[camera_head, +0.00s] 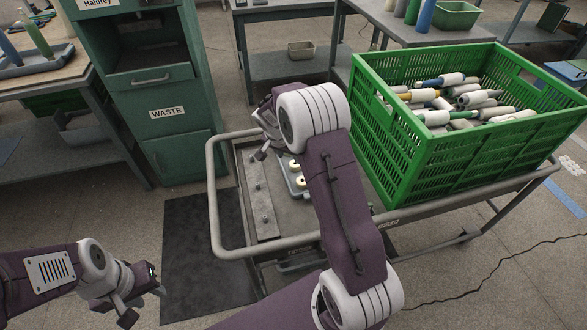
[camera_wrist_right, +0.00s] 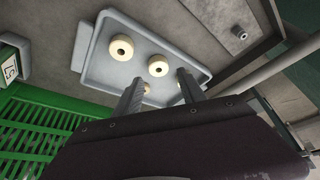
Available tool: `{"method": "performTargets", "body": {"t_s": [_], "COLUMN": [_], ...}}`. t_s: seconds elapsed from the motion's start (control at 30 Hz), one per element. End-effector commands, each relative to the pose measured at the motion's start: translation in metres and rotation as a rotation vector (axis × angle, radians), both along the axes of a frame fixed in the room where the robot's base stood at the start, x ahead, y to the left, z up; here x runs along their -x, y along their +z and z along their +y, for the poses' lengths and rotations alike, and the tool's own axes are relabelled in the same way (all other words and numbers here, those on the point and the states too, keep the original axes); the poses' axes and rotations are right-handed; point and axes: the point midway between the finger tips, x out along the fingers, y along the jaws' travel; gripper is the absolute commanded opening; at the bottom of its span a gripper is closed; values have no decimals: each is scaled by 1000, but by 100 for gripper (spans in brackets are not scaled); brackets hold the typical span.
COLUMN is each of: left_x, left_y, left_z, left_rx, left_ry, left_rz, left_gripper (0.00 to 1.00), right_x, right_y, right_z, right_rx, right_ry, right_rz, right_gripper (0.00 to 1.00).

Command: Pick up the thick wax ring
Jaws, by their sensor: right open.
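Several cream wax rings lie in a grey tray (camera_wrist_right: 192,48) in the right wrist view. One ring (camera_wrist_right: 121,47) is at the upper left and looks slightly larger; another ring (camera_wrist_right: 158,65) is nearer the middle. Others are partly hidden by my fingers. I cannot tell surely which is the thick one. My right gripper (camera_wrist_right: 160,78) is open and empty, its fingers either side of the middle ring in the picture, apparently above the tray. In the head view two rings (camera_head: 300,181) show beside my right arm, which hides part of the tray. My left gripper (camera_head: 141,305) is open and empty, away from the cart.
The tray is on a metal cart (camera_head: 213,180) with a raised rail. A green crate (camera_head: 465,155) full of yarn cones stands on the cart's right. A green waste cabinet (camera_head: 165,150) stands behind at left. A metal strip (camera_head: 259,190) with pegs lies left of the tray.

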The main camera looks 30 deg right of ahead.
Motion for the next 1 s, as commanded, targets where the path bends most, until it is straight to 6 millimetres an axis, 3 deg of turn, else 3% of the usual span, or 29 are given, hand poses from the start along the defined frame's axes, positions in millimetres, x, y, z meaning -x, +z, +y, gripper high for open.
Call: {"method": "performTargets", "body": {"t_s": [0.1, 0.27, 0.5, 0.8, 0.97, 1.0], "left_x": [0, 0, 0, 0, 0, 0], "left_y": [-10, -11, -26, -26, -26, -26], "left_z": [0, 0, 0, 0, 0, 0], "left_rx": [0, 0, 0, 0, 0, 0], "left_ry": [0, 0, 0, 0, 0, 0], "left_rz": [0, 0, 1, 0, 0, 0], "left_gripper": [36, 36, 36, 36, 36, 36], "right_x": [-4, -7, -16, -18, -18, -18], "right_y": [-22, -29, -66, -71, -71, -71], "right_z": [-7, -10, -27, -30, -30, -30], "right_rx": [-1, -1, 0, 0, 0, 0], "right_ry": [-2, -1, -1, 0, 0, 0], "right_rz": [2, 0, 1, 0, 0, 0], "right_gripper": [48, 48, 48, 48, 3, 0]}}
